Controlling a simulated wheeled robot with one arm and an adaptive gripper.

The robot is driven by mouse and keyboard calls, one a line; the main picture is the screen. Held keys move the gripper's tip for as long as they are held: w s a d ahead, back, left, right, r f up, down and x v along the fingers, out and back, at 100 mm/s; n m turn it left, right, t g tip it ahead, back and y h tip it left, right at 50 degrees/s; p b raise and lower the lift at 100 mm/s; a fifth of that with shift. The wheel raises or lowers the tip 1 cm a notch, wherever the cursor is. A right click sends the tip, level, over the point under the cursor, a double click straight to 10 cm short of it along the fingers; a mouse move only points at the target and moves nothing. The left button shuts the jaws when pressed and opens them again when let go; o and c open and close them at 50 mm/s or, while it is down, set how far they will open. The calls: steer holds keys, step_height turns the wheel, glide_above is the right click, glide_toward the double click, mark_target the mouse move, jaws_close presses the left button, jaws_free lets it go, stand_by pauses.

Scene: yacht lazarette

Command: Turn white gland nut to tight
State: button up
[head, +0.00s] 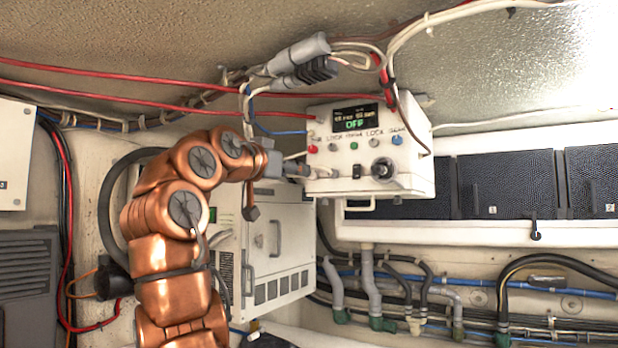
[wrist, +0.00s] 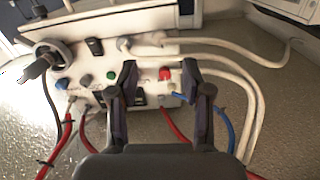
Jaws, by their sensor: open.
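A white control box (head: 405,130) with a small display, coloured buttons and a black knob (head: 383,170) hangs on the wall; its face also shows upside down in the wrist view. Two whitish cable glands with pale cables, one on the left (wrist: 125,44) and one on the right (wrist: 158,39), sit on this face. Which one is the task's gland nut I cannot tell. My gripper (wrist: 160,68) is open and empty in front of the box; the red button (wrist: 165,74) shows between its fingers. In the head view my gripper (head: 292,171) is at the box's left edge and partly hides the glands.
Pale cables (wrist: 225,80), red cables and a blue cable run close around my fingers. A white cabinet with a handle (head: 275,240) stands below left. Dark panels (head: 505,185) line the right wall, with pipes and hoses (head: 375,295) below them.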

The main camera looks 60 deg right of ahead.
mark_target(311, 174)
steer(key=shift+w+d+p, duration=0.2)
steer(key=shift+d+p, duration=1.1)
steer(key=shift+d, duration=2.6)
steer(key=shift+c, duration=0.2)
jaws_close()
